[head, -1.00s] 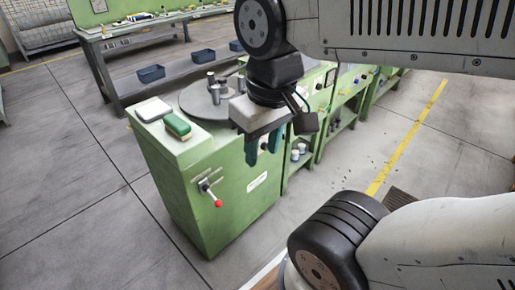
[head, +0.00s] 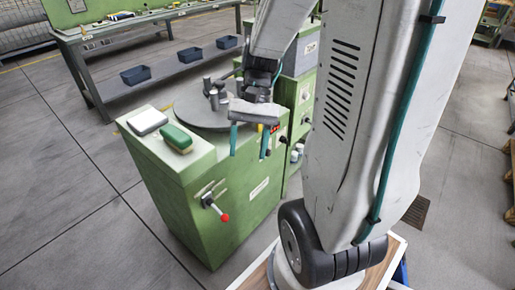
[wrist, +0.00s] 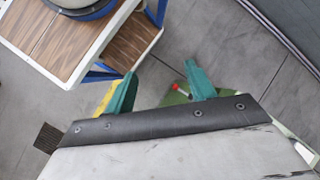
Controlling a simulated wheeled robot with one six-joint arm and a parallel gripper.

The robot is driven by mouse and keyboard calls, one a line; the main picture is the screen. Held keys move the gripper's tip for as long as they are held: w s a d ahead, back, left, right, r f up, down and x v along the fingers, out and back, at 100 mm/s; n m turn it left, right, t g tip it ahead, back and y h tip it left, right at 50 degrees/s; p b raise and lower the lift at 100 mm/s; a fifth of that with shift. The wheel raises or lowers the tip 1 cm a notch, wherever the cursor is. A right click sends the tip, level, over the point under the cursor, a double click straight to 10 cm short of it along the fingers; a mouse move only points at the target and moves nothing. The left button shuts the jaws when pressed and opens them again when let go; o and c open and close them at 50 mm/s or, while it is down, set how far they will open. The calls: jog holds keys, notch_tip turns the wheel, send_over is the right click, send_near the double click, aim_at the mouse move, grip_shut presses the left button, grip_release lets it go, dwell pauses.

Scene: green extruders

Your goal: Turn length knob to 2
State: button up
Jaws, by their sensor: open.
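My gripper (head: 249,147) has two teal fingers, spread apart with nothing between them. In the head view it is in front of the upper part of the green extruder machine (head: 237,195), near its turntable. A small dark knob (head: 283,139) is on the green front just right of the fingers, by a small red display (head: 274,128). I cannot read any label or scale, so I cannot tell whether this is the length knob. In the wrist view the open gripper (wrist: 160,70) points at the floor, with a bit of the green machine (wrist: 172,98) behind the fingers.
A red-tipped lever (head: 223,217) sticks out of the machine's front. A workbench (head: 90,33) with blue bins stands behind. Floor at left is open.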

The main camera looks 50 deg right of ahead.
jog(key=w+d+f+m+t+y, duration=0.3)
jog(key=w+d+f+m+y, duration=0.25)
jog(key=f, duration=0.35)
jog(key=m+t+h, duration=1)
jog(key=m+t, duration=0.8)
jog(key=m, duration=0.4)
send_near(270, 154)
jog(key=w, duration=0.7)
jog(key=shift+w+a+r, duration=0.1)
jog(key=shift+a, duration=0.2)
jog(key=shift+w, duration=0.7)
jog(key=c, duration=1)
